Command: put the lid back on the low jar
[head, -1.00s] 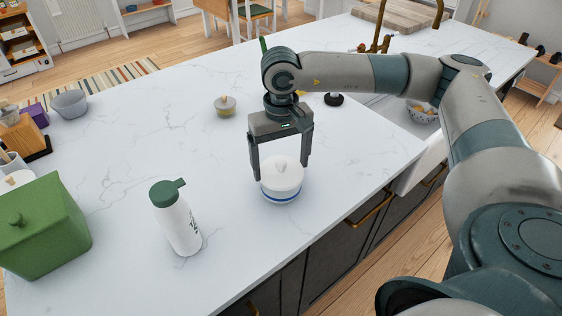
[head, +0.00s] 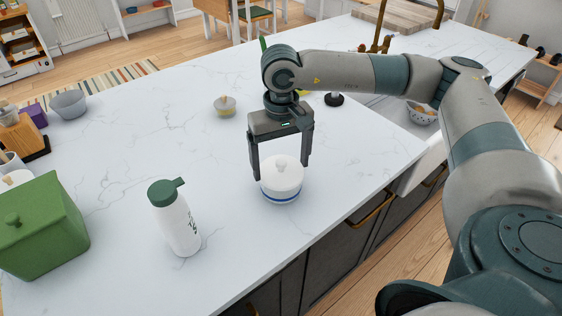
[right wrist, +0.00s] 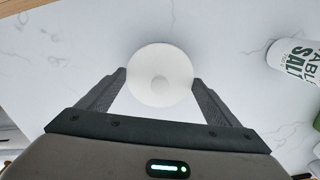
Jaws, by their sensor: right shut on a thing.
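The low jar (head: 281,198) is white with a blue band and stands on the marble counter near its front edge. Its round white lid (head: 282,174) with a small knob is on top of the jar, level and lined up with it. I see no clear gap between lid and jar. My right gripper (head: 281,171) points down and is shut on the lid, one finger at each side. In the right wrist view the lid (right wrist: 160,88) sits between the fingertips and hides the jar. My left gripper is not in view.
A white bottle with a green cap (head: 178,225) stands left of the jar. A green lidded box (head: 45,235) is at the far left. The counter around the jar is clear.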

